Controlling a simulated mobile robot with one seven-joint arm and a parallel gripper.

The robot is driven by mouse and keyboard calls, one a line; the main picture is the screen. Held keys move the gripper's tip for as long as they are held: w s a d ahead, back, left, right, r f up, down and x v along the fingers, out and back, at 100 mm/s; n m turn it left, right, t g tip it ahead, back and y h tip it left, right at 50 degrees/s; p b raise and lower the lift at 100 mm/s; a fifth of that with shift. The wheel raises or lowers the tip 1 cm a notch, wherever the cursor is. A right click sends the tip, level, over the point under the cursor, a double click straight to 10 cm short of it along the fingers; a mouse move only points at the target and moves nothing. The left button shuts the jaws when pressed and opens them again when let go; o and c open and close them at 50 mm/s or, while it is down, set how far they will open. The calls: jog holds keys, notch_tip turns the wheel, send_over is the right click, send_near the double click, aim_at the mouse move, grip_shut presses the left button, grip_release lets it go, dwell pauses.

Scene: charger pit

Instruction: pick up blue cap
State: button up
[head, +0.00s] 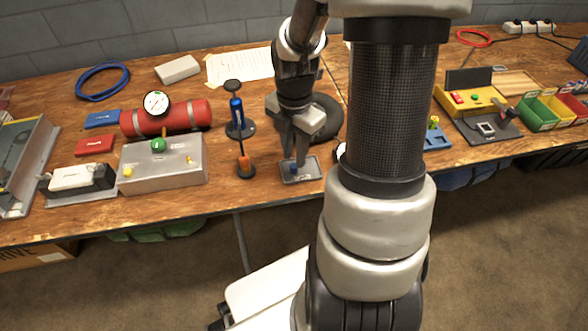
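A small blue piece, which looks like the blue cap (294,168), shows at a small grey tray (312,172) near the front edge of the wooden bench. My gripper (295,160) points down over this tray, with its fingertips right at the blue piece. The fingers hide part of it. I cannot tell whether they grip it or only stand around it.
Further left are a grey metal box (165,170) and a red cylinder with a gauge (180,117). A black round object (326,118) lies behind my gripper.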

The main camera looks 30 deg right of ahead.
notch_tip(320, 180, down, 3)
jog(key=shift+f+b, duration=0.15)
jog(key=shift+b, duration=0.3)
grip_shut()
notch_tip(320, 180, up, 10)
jog(key=p, duration=0.3)
jog(key=shift+p, duration=0.4)
